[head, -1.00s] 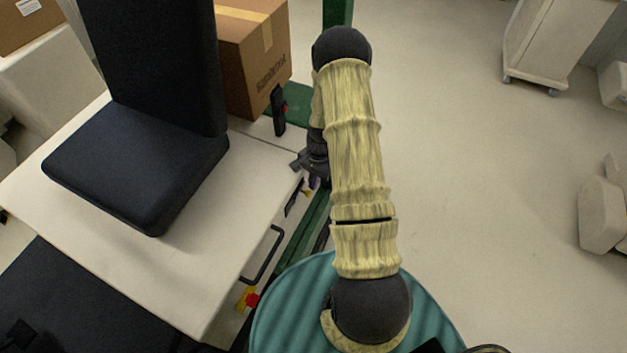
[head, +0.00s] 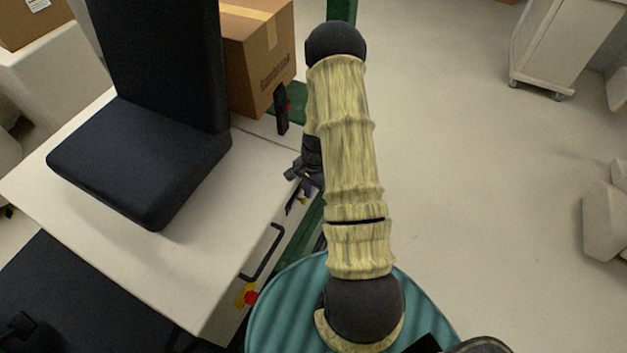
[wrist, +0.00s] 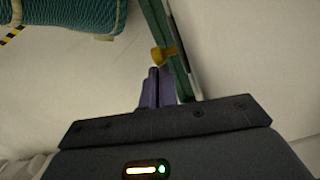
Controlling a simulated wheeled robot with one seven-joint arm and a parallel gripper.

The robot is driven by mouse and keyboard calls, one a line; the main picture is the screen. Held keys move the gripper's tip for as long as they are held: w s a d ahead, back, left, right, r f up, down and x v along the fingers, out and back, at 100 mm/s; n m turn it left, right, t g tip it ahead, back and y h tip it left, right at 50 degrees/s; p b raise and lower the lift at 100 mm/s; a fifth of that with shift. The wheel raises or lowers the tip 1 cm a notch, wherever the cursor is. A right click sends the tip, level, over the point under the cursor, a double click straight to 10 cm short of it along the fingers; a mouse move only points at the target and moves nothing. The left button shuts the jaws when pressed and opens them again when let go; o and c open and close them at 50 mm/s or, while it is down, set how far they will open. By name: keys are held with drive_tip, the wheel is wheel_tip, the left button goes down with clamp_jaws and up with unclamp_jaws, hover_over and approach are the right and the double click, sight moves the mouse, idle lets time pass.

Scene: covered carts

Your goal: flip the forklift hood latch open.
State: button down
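The forklift hood is the white panel (head: 205,245) under the black seat. On its right side, a small yellow part (head: 303,199) that looks like the latch shows beside a dark strip, partly hidden by my arm. In the wrist view a yellow lever with a rounded end (wrist: 163,55) sticks out from a green bar. My gripper (wrist: 154,72) has purple fingers side by side with only a thin dark line between them, so it looks shut. Their tips are just short of the yellow lever; I cannot tell whether they touch. In the head view my gripper is mostly hidden behind my forearm.
The black seat (head: 150,160) stands on the hood. A black handle (head: 265,255) and a red knob on yellow (head: 249,297) are on the side. A cardboard box (head: 258,60) and a green post (head: 341,10) stand behind. The floor (head: 470,180) to the right is clear.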

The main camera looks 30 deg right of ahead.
drive_tip(key=shift+s, duration=0.1)
drive_tip(key=w+d+r+b, duration=0.2)
drive_tip(key=d+r, duration=0.3)
drive_tip(key=r, duration=0.6)
drive_tip(key=shift+w+r, duration=0.15)
drive_tip(key=shift+r, duration=0.15)
drive_tip(key=shift+d, duration=0.1)
drive_tip(key=s+a+r+n+t+h, duration=0.1)
drive_tip(key=s+a+r+n, duration=0.5)
drive_tip(key=a, duration=0.3)
drive_tip(key=s+a+r+n+t+h, duration=0.1)
drive_tip(key=s+a+r+n+t, duration=0.1)
drive_tip(key=s+a+r+n, duration=0.4)
wheel_tip(320, 180, up, 2)
drive_tip(key=a+n, duration=0.1)
drive_tip(key=a, duration=0.1)
drive_tip(key=shift+a, duration=0.35)
